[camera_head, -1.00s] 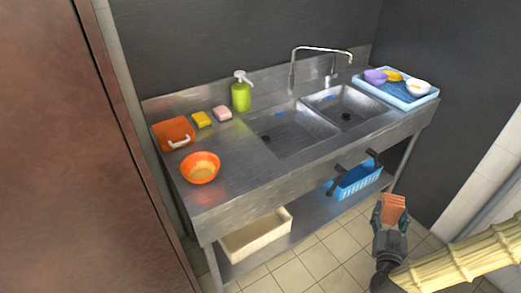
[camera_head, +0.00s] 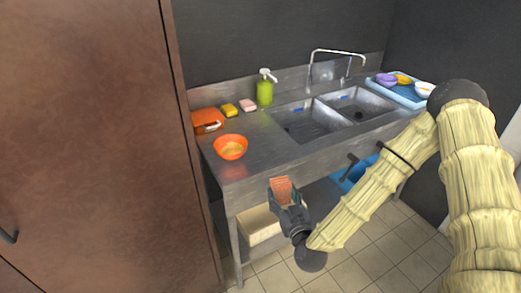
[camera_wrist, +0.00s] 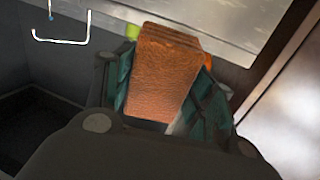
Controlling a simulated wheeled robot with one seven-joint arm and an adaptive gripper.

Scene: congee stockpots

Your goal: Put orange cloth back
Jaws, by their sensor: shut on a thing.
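The orange cloth (camera_head: 281,188) is folded and held upright in my gripper (camera_head: 287,196), in front of the sink counter's front edge. In the wrist view the cloth (camera_wrist: 163,70) stands between the two green-lined fingers of my gripper (camera_wrist: 162,90), which are shut on it. An orange tray or cloth-like item with a white handle (camera_head: 207,120) lies at the counter's left end, partly cut off by the brown door. The steel counter (camera_head: 248,168) has bare surface near its front left.
On the counter stand an orange bowl (camera_head: 230,147), a yellow sponge (camera_head: 229,110), a pink sponge (camera_head: 248,105) and a green soap bottle (camera_head: 265,90). A brown door (camera_head: 90,140) rises close on the left. A cream bin (camera_head: 258,226) sits on the lower shelf.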

